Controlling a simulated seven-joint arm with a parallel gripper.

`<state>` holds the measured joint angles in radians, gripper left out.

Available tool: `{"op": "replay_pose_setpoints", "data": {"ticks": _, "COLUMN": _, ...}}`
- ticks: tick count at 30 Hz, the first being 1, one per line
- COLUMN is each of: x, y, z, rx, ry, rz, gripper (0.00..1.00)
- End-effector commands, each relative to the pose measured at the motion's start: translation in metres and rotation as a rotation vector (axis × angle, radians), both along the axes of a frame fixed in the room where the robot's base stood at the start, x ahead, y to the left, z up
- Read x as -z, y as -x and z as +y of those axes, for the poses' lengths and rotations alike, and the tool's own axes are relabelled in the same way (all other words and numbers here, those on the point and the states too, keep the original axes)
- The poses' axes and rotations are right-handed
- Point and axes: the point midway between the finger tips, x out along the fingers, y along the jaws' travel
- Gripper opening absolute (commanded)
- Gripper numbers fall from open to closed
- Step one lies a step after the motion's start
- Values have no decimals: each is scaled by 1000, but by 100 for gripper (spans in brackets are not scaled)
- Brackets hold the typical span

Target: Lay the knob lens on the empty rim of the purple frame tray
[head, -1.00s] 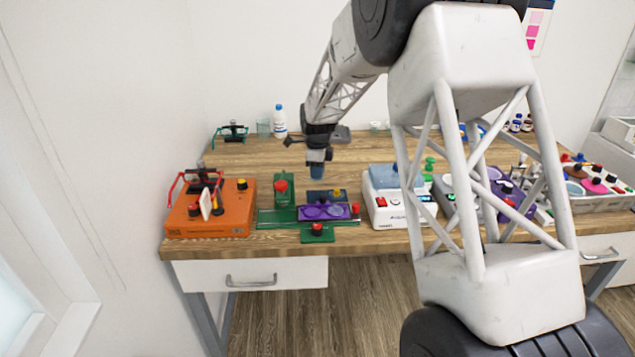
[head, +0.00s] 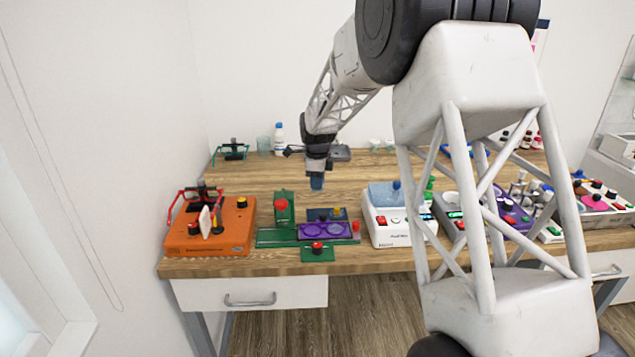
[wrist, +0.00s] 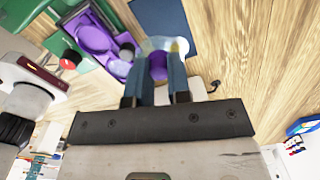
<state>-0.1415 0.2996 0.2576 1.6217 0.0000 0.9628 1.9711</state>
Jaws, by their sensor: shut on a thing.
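The purple frame tray (head: 325,239) lies near the front of the table, with two round rims side by side. I cannot tell surely which rim is empty. It also shows at the upper left of the wrist view (wrist: 72,16). My gripper (head: 317,184), with blue fingers, is above the table, behind and higher than the tray. In the wrist view my gripper (wrist: 161,58) is shut on the purple knob of the knob lens (wrist: 181,45). The lens's clear disc shows beyond the fingertips, apart from the tray. In the head view the lens is too small or hidden to make out.
A green stand with a red knob (head: 281,206) is left of the tray, and a green plate (head: 318,256) is in front. A dark blue plate (head: 318,214) lies behind it. An orange box (head: 212,232) and a white device (head: 392,228) flank the area. Bare wood lies behind.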

Motion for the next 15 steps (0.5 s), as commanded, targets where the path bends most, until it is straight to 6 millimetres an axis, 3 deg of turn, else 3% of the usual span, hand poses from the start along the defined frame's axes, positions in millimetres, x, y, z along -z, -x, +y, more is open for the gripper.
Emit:
{"op": "replay_pose_setpoints", "data": {"ticks": 8, "x": 0, "y": 6, "z": 2, "rx": -83, "ry": 0, "rz": 0, "gripper": 0}}
{"op": "replay_pose_setpoints", "data": {"ticks": 15, "x": 2, "y": 20, "z": 5, "rx": -286, "ry": 0, "rz": 1, "gripper": 0}}
